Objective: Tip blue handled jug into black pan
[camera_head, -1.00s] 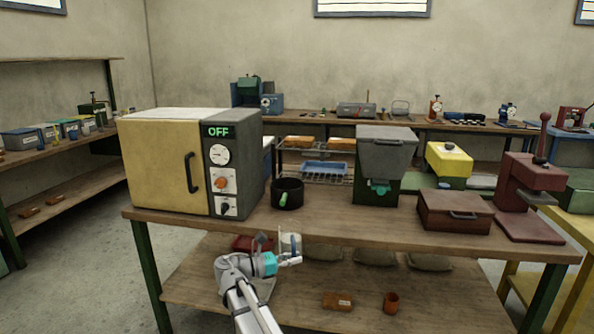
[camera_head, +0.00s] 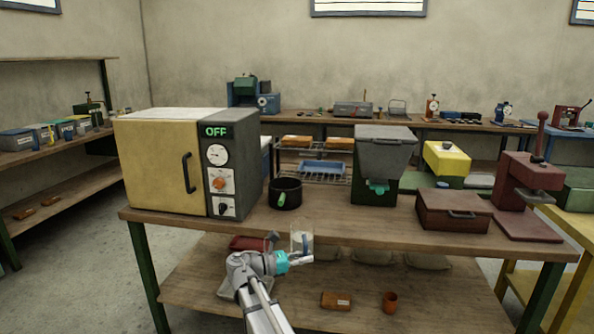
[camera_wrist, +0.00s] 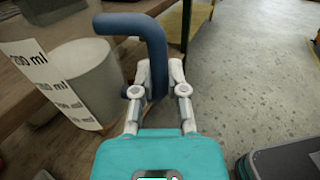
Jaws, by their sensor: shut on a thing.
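The jug (camera_head: 301,236) is a clear vessel with a blue handle. In the wrist view its handle (camera_wrist: 155,45) is a bent blue bar, and its side (camera_wrist: 85,85) carries a white label with ml marks and shows something grey inside. My gripper (camera_head: 304,260) is shut on the handle, as the wrist view also shows (camera_wrist: 160,70). The jug looks roughly upright, in front of the bench's front edge. The black pan (camera_head: 285,194) stands on the bench top behind and a little left of the jug; its green handle (camera_head: 281,199) points toward me. The pan's inside is mostly hidden.
A yellow oven (camera_head: 157,165) reading OFF stands just left of the pan. A grey and green hopper machine (camera_head: 383,160) stands to its right, then a brown box (camera_head: 453,212) and a red press (camera_head: 527,190). Bare bench top (camera_head: 335,224) lies between pan and hopper.

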